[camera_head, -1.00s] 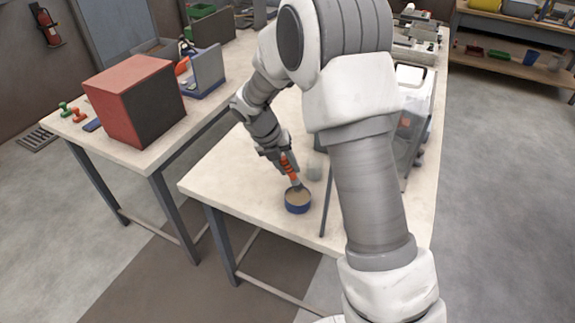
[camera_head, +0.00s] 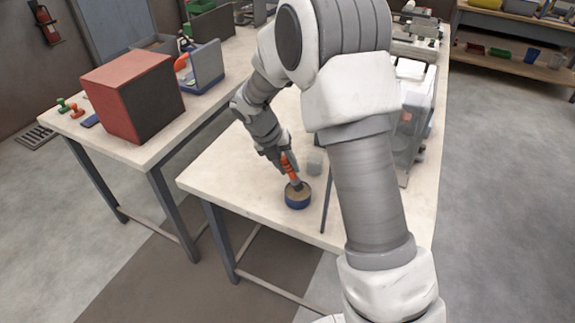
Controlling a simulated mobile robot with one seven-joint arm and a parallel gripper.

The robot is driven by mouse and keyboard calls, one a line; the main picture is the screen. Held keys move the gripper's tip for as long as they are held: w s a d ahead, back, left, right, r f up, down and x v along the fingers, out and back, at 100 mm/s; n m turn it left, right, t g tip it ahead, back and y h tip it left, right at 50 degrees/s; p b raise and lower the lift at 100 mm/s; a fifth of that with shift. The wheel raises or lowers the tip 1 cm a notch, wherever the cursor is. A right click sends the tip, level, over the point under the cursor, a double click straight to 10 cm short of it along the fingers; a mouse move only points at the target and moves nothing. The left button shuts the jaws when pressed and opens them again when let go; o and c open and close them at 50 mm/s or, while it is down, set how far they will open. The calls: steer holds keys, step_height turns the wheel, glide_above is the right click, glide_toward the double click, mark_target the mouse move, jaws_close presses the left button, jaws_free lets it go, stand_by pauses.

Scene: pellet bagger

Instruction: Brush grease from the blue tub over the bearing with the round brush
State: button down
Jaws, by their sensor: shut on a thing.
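The blue tub (camera_head: 297,201) stands on the light tabletop near its front edge, with a tan surface inside its rim. My gripper (camera_head: 285,163) is shut on the round brush (camera_head: 289,167), which has an orange-red handle. The brush is tilted, and its lower end is at the tub's opening, over the tan surface. I cannot tell how deep its tip goes. I cannot make out the bearing; my arm covers much of the table's right part.
A small translucent cup (camera_head: 314,161) stands just behind and right of the tub. A thin dark upright post (camera_head: 327,203) is right of the tub. A machine with clear panels (camera_head: 414,120) stands beyond my arm. The tabletop (camera_head: 225,172) left of the tub is clear.

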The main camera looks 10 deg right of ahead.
steer(key=shift+f, duration=0.75)
stand_by(2.1)
steer(key=shift+r, duration=0.1)
step_height(320, 180, up, 7)
steer(key=p, duration=0.7)
stand_by(0.6)
